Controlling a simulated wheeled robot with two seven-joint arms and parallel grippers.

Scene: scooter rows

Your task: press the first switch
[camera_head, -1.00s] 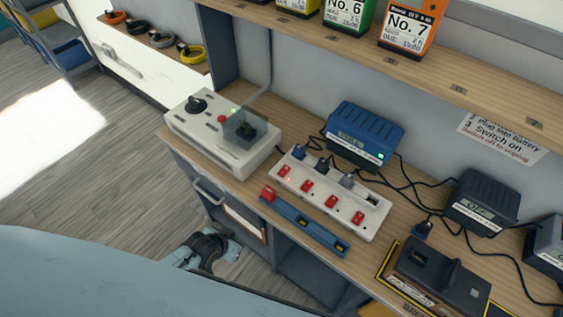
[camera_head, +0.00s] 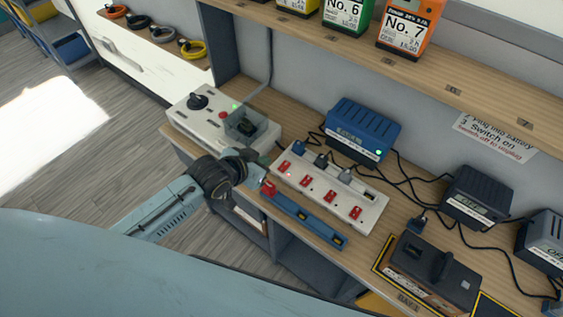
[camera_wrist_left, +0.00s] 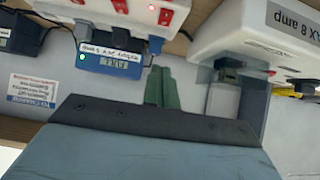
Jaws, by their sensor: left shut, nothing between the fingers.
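The white power strip (camera_head: 330,196) lies on the bench with a row of red rocker switches. The first switch (camera_head: 285,167) is at its left end, with a small red light beside it. In the left wrist view, the strip (camera_wrist_left: 95,12) is at the top edge, with a red switch (camera_wrist_left: 166,17) near its end. My left gripper (camera_head: 252,156) is at the bench's front edge, left of the first switch and apart from it. Its green fingers (camera_wrist_left: 161,88) are together and empty in the left wrist view. My right gripper is not in view.
A blue charger (camera_head: 362,132) with a green light stands behind the strip. A white control box (camera_head: 215,125) is to the left. A blue rail (camera_head: 308,218) with a red end lies in front of the strip. Black cables and dark chargers crowd the right.

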